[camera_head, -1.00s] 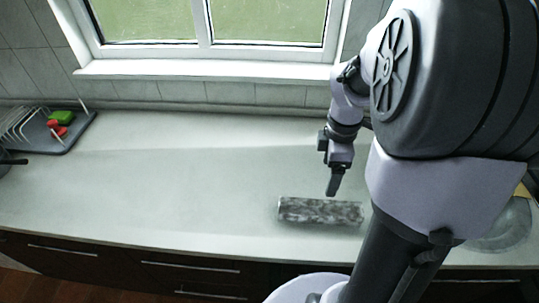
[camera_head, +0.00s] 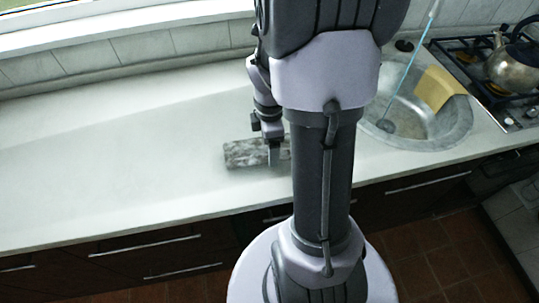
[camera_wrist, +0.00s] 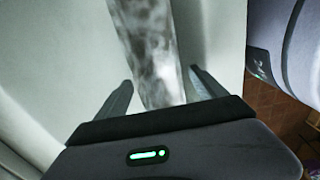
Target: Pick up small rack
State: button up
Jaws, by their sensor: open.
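The small rack (camera_head: 243,154) looks like a long, low block with a mottled grey and white surface. It lies flat on the pale countertop near the front edge, and my arm hides its right end in the head view. My gripper (camera_head: 274,158) is down at its right part, pointing downward. In the wrist view the mottled piece (camera_wrist: 155,45) runs lengthwise between the two fingers of my gripper (camera_wrist: 160,82). The fingers are apart, one on each side, with light counter showing beside them. I see no clear grip on it.
A steel sink (camera_head: 415,125) with a yellow cloth (camera_head: 440,88) on its rim lies to the right. Beyond it is a gas stove with a kettle (camera_head: 515,65). The countertop (camera_head: 120,150) to the left is clear. Drawers with handles run below its front edge.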

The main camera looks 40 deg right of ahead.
jog(key=shift+r, duration=0.15)
jog(key=shift+c, duration=0.7)
jog(key=c, duration=1.5)
jog(key=shift+o, duration=0.2)
jog(key=shift+r, duration=0.1)
